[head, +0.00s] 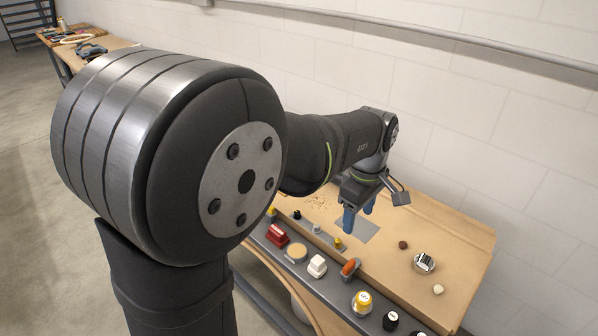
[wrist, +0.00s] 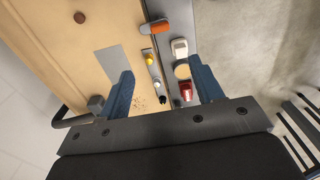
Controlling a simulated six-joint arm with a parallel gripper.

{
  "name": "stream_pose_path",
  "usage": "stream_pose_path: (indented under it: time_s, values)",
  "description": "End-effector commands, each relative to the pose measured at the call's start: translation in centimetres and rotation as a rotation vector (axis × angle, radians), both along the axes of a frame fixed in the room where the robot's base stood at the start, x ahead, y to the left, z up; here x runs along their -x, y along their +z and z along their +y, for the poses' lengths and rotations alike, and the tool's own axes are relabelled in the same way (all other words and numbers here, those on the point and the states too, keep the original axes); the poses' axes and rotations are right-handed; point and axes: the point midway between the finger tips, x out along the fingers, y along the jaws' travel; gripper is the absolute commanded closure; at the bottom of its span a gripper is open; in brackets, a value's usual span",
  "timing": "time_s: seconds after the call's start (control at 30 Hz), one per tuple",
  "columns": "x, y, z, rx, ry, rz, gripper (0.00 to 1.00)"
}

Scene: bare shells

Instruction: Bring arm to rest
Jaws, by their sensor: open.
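My gripper (head: 359,212) hangs above the wooden workbench (head: 455,235) with its blue fingers pointing down. In the wrist view my gripper (wrist: 168,78) has its two blue fingers wide apart, with nothing held between them. Small objects on the bench show below and between the fingers, apart from them. My arm reaches from the left of the head view to the bench; its large near joint hides part of the bench's left end.
A grey plate (wrist: 112,62) lies flat on the bench. Along the grey front strip stand a red item (head: 277,234), a white item (head: 317,266), an orange item (head: 350,268) and a yellow-topped item (head: 362,302). A round tin (head: 424,263) sits right. A wall (head: 480,120) rises behind.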

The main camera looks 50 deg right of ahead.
Motion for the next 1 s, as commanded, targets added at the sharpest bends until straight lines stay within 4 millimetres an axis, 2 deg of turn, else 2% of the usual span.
stream_pose_path:
  time_s: [0.23,0.37,0.57,1.0]
  values:
    - [0.0,-0.1,0.0,0.000,0.000,0.000,0.40]
    - [0.0,-0.9,0.0,-0.002,0.000,0.000,0.40]
    - [0.0,-4.2,0.1,-0.005,0.000,0.001,0.40]
    - [0.0,-13.0,0.1,-0.005,-0.001,0.001,0.40]
